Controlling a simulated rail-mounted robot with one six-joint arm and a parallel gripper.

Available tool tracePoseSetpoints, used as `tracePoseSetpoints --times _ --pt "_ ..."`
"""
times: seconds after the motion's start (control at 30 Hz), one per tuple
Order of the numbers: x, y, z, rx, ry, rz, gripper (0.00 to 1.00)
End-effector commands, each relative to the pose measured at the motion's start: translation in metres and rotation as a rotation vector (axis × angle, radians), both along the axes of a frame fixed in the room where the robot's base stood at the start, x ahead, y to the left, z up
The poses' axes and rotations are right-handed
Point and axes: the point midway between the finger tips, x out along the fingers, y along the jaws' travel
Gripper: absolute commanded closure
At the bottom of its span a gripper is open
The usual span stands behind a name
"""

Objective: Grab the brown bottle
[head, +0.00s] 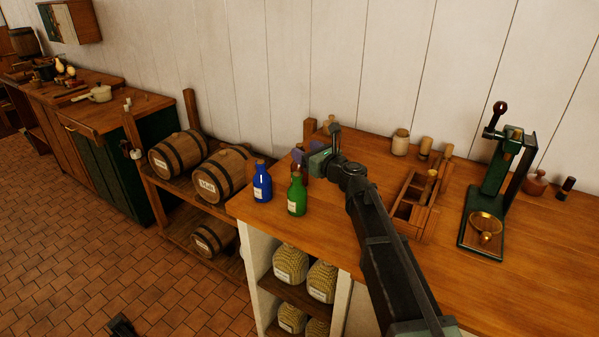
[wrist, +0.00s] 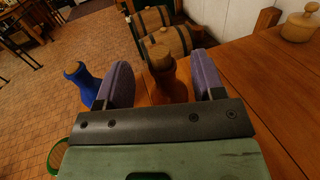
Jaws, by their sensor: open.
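The brown bottle (wrist: 170,88) has a cork top and stands upright on the wooden counter (head: 470,220). In the wrist view it is between the two purple fingers of my gripper (wrist: 164,72), with a gap showing toward each finger. My gripper is open, and its lower body hides the bottle's base. In the head view my gripper (head: 304,158) is low over the counter, behind the green bottle, and mostly hides the brown bottle.
A blue bottle (head: 262,184) and a green bottle (head: 297,196) stand close by at the counter's left end. A wooden divided box (head: 412,205), small jars (head: 400,142) and a green scale-like device (head: 495,190) are to the right. Labelled barrels (head: 220,174) sit on a rack at left.

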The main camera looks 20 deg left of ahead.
Motion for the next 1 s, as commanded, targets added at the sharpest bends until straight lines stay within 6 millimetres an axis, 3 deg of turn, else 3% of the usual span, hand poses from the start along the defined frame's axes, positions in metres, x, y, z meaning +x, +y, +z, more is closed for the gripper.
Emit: tracePoseSetpoints --times 0.3,0.5,0.9,1.0 --pt "0.026 0.042 0.003 0.0 -0.001 0.001 0.38" --pt "0.025 0.043 0.003 0.0 -0.001 0.001 0.38" --pt "0.025 0.043 0.003 0.0 -0.001 0.001 0.97" --pt "0.026 0.043 0.003 0.0 -0.001 0.001 1.0"
